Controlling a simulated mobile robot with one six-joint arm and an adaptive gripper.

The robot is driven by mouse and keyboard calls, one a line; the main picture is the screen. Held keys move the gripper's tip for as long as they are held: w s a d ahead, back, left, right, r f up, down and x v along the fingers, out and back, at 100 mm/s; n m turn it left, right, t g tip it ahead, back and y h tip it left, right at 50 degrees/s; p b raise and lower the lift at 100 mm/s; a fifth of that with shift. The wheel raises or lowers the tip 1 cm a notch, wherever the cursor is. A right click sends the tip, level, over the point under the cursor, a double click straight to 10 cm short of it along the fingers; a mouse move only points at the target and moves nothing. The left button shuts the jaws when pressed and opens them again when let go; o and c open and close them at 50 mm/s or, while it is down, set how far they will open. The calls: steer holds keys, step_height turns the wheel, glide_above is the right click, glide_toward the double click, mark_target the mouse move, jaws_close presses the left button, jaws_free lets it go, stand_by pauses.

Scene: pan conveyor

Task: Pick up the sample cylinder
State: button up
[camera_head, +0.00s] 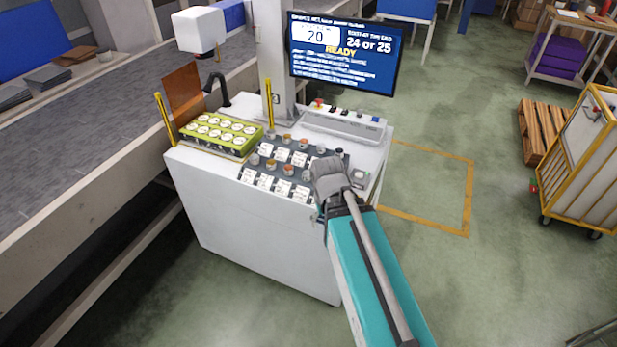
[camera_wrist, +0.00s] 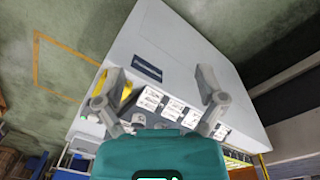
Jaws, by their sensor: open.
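Several small short cylinders stand in a dark rack with white label cards on a white bench (camera_head: 240,225). One cylinder (camera_head: 288,169) is in the front row and another (camera_head: 287,138) in the back row; I cannot tell which is the sample cylinder. My gripper (camera_head: 330,170) is over the right end of the rack and hides part of it. In the wrist view its fingers (camera_wrist: 160,76) are spread wide with nothing held between them. White label cards (camera_wrist: 173,108) show between and below the fingers, and no cylinder is clear there.
A yellow-green tray (camera_head: 212,153) of round white-topped items sits left of the rack. A control box (camera_head: 343,128) with buttons and a screen (camera_head: 345,55) reading "READY" stand behind. A grey conveyor (camera_head: 90,125) runs along the left.

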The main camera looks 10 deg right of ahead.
steer(key=w+f+n+h+b, duration=0.3)
steer(key=w+n+b, duration=0.1)
steer(key=w+n, duration=0.2)
steer(key=n+t+h+b, duration=0.6)
steer(key=n+h+b, duration=0.3)
steer(key=n, duration=0.7)
glide_toward(305, 173)
steer(key=s+a+r, duration=0.1)
steer(key=s+a, duration=0.1)
steer(key=shift+w+a+r+n+b, duration=0.2)
steer(key=shift+w+r+n+b, duration=0.1)
steer(key=shift+n+b, duration=0.1)
steer(key=shift+y, duration=0.3)
steer(key=b+x, duration=0.3)
steer(key=x, duration=0.4)
steer(key=shift+w+d+f, duration=0.1)
steer(key=shift+d+f, duration=0.05)
steer(key=shift+d, duration=0.05)
steer(key=shift+w+d+f, duration=0.1)
steer(key=shift+w+d, duration=0.1)
steer(key=shift+d, duration=0.25)
